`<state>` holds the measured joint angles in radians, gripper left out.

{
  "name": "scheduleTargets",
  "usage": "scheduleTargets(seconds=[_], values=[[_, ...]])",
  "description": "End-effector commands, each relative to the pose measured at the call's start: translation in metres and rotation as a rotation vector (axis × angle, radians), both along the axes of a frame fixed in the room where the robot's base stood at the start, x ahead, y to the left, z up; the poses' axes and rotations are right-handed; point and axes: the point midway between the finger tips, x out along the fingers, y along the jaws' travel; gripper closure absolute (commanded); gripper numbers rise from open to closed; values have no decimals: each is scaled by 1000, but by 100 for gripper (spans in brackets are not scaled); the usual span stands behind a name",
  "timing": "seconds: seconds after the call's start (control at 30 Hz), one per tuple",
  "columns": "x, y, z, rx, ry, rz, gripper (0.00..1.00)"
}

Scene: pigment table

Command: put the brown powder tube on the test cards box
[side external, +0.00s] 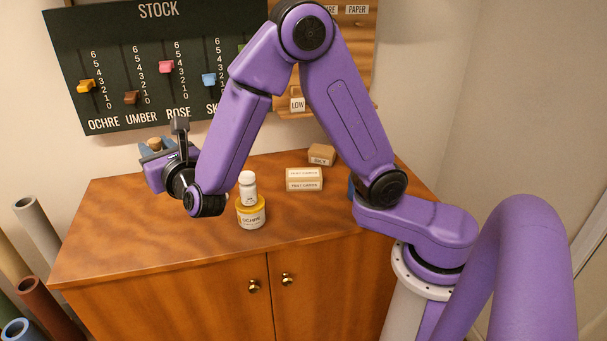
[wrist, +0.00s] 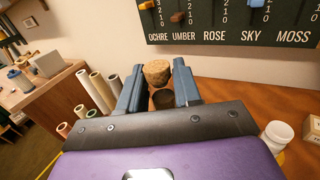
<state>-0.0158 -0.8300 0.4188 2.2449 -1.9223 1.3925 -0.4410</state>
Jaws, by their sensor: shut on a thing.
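My gripper (wrist: 158,92) is shut on a tube with a cork stopper (wrist: 157,72) and brown contents (wrist: 163,99), seen between the two blue-grey fingers in the wrist view. In the side view my gripper (side external: 156,150) is raised above the left part of the cabinet, and the tube's cork (side external: 154,144) shows at its fingers. Most of the tube is hidden by the gripper. The test cards box (side external: 304,180), cream with labels on its top and front, sits on the cabinet to the right of my gripper, apart from it. Its top looks bare.
A yellow-banded ochre jar (side external: 251,214) with a white bottle (side external: 247,184) at its top stands between my gripper and the box. A brown box labelled SKY (side external: 321,154) is behind the test cards box. The stock board (side external: 150,60) hangs behind. The cabinet's left top (side external: 120,235) is clear.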

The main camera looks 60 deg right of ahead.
Motion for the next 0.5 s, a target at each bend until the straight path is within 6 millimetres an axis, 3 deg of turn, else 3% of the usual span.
scheduleTargets(seconds=[0.27,0.5], values=[[-16,-72,-4,18,9,-173,97],[-56,-162,-6,30,12,-409,97]])
